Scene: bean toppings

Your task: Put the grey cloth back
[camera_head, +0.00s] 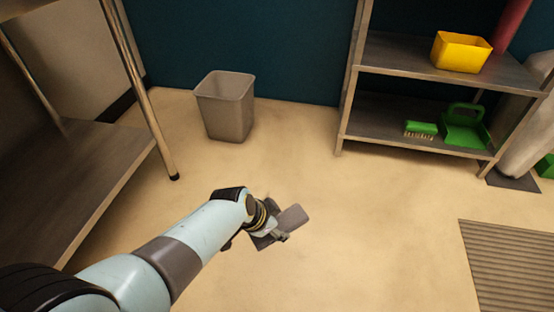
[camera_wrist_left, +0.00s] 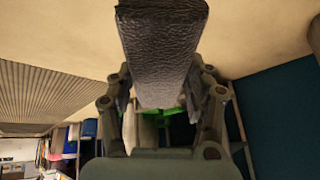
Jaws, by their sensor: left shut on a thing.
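The grey cloth (camera_head: 292,217) is in my left gripper (camera_head: 273,232), held over the open floor in the middle of the head view. In the left wrist view the cloth (camera_wrist_left: 160,52) looks dark and textured, and sits between the two fingers of the left gripper (camera_wrist_left: 163,92). The gripper is shut on it. The cloth's inner end is partly hidden by the fingers. My right gripper is not in view.
A grey bin (camera_head: 226,118) stands by the blue wall. A metal shelf (camera_head: 395,130) at right holds a yellow tub (camera_head: 461,52), a green brush (camera_head: 421,128) and a green dustpan (camera_head: 466,128). A metal table (camera_head: 90,165) is at left. A ribbed mat (camera_head: 510,265) lies at lower right.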

